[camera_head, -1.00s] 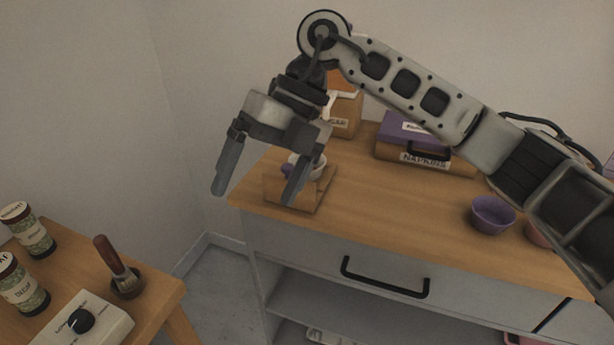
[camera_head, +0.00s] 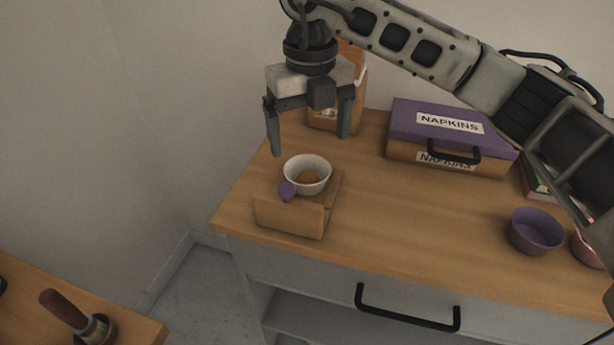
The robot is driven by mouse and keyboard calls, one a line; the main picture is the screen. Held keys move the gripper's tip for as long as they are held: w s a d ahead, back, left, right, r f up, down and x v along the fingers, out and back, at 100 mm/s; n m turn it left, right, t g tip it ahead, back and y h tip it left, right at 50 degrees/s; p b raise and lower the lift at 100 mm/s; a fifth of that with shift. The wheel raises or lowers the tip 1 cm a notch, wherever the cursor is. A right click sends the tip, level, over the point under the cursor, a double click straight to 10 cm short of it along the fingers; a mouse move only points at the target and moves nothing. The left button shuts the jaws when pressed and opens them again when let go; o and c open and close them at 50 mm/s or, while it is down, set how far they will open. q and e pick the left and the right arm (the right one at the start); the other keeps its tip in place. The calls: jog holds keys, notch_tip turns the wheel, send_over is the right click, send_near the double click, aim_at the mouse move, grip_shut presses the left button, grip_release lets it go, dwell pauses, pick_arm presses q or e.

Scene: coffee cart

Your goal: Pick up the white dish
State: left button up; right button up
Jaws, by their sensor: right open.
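The white dish (camera_head: 307,164) is a small round bowl with something orange-brown inside. It sits on a low wooden stand (camera_head: 290,216) near the left end of the wooden counter. My right gripper (camera_head: 309,143) is open and points down, above and slightly behind the dish in the picture. Its fingers are apart and nothing is between them. I cannot tell the exact gap between fingertips and dish. My left gripper is not in view.
A purple-lidded napkin box (camera_head: 438,122) stands to the right at the back. A box (camera_head: 352,105) is partly hidden behind my gripper. A purple bowl (camera_head: 536,232) stands at the right. The counter (camera_head: 400,220) is clear between stand and purple bowl. A brush (camera_head: 78,318) stands on another table at lower left.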

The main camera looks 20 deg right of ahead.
aim_at(307, 182)
jog(key=shift+a+f+p, duration=0.15)
jog(key=shift+f, duration=1.55)
jog(key=shift+a+f+p, duration=0.1)
jog(key=shift+f+p, duration=0.05)
jog(key=shift+f, duration=1.55)
jog(key=c, duration=1)
